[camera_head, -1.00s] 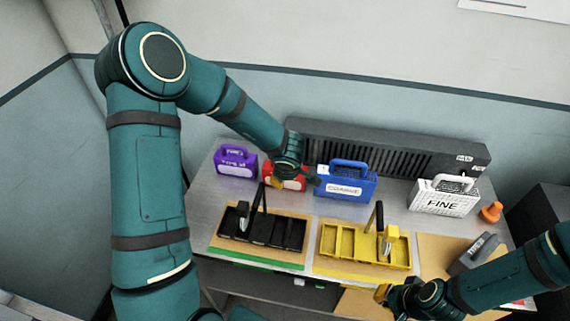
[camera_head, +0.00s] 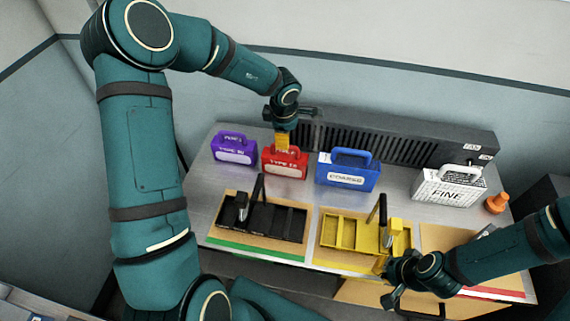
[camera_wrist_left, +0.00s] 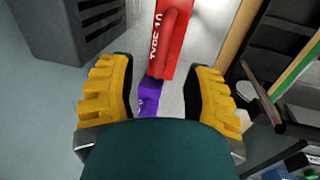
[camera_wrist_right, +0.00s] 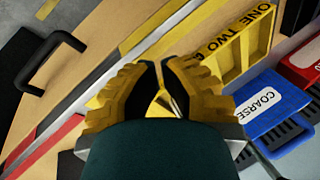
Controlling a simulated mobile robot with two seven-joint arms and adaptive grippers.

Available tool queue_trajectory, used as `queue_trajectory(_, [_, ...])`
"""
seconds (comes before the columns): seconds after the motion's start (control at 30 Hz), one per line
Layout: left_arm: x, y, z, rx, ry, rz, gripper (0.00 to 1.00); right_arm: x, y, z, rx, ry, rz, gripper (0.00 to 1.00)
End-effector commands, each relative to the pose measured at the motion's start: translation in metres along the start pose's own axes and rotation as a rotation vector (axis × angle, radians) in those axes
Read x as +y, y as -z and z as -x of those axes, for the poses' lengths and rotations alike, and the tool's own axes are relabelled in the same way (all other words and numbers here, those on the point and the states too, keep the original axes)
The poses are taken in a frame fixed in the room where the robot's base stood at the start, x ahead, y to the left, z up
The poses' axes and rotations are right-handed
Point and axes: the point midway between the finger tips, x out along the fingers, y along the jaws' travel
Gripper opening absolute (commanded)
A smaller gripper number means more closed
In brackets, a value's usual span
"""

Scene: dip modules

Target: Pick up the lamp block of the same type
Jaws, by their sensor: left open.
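Several lamp blocks stand in a row on the table: a purple one (camera_head: 232,149), a red one (camera_head: 285,162) marked TYPE 10, a blue one (camera_head: 348,172) marked COARSE and a white one (camera_head: 450,190) marked FINE. My left gripper (camera_head: 282,141) is open and empty, and its fingers overlap the red block's top in the head view. In the left wrist view the red block (camera_wrist_left: 170,40) is ahead of the open fingers, apart from them, with the purple block (camera_wrist_left: 149,94) partly hidden. My right gripper (camera_wrist_right: 158,75) has its fingers nearly together, with nothing clearly held.
A black tray (camera_head: 262,221) and a yellow tray (camera_head: 338,232) lie in front of the blocks. A dark slatted unit (camera_head: 410,145) stands behind them. An orange object (camera_head: 497,203) is at the right edge. Bare table lies between blocks and trays.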

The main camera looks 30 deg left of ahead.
Motion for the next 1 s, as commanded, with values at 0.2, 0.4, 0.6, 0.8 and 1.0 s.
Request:
queue_trajectory(0.2, [0.000,0.000,-0.016,0.001,-0.001,-0.002,0.50,0.001,-0.001,-0.003,0.000,0.000,0.000,0.00])
queue_trajectory(0.4, [-0.002,0.002,-0.032,0.001,0.002,-0.002,0.50,0.003,-0.001,-0.006,0.001,0.000,-0.001,0.00])
queue_trajectory(0.6, [-0.003,0.005,-0.061,0.000,0.001,-0.002,0.50,0.005,-0.002,-0.013,0.001,-0.001,-0.001,0.00])
queue_trajectory(0.8, [-0.003,0.005,-0.067,0.000,-0.001,-0.002,0.50,0.005,-0.002,-0.013,0.001,-0.001,-0.002,0.00])
queue_trajectory(1.0, [-0.003,0.005,-0.067,0.000,0.000,-0.002,0.18,0.005,-0.002,-0.013,0.002,-0.001,-0.001,0.00])
